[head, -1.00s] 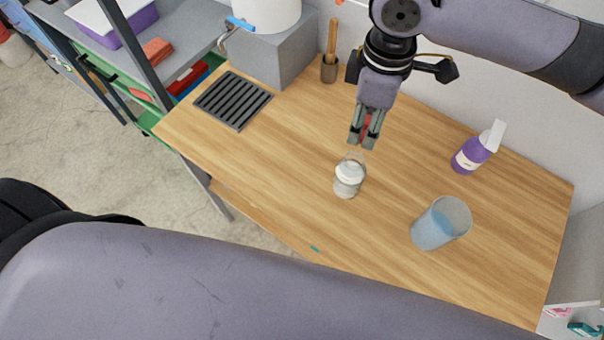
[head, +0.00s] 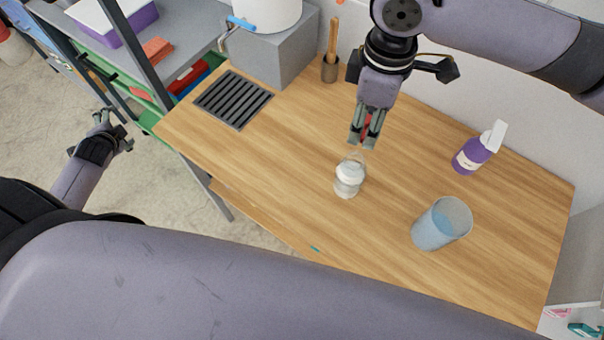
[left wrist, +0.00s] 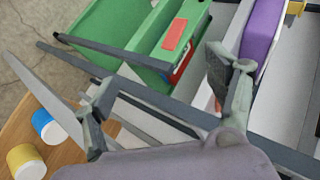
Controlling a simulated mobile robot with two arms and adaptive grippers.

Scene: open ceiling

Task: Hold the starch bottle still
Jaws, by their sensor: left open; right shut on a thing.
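The starch bottle appears to be the small clear bottle with white in it (head: 348,180), upright on the wooden table. My right gripper (head: 364,140) points down just above it, shut on a small red thing (head: 369,121). Something faint and clear lies between the fingertips and the bottle's top; whether it joins them I cannot tell. My left gripper (head: 117,130) is open and empty, over the floor left of the table, well away from the bottle. In the left wrist view its spread fingers (left wrist: 160,78) show in front of the shelf, and the bottle is not seen.
The table (head: 270,170) also holds a beaker of blue liquid (head: 434,230), a purple spray bottle (head: 470,156), a black grate (head: 232,100) and a pot with a wooden handle (head: 330,70). A shelf rack (head: 195,40) stands at the left. Blue-topped (left wrist: 48,127) and yellow-topped (left wrist: 25,162) containers show in the left wrist view.

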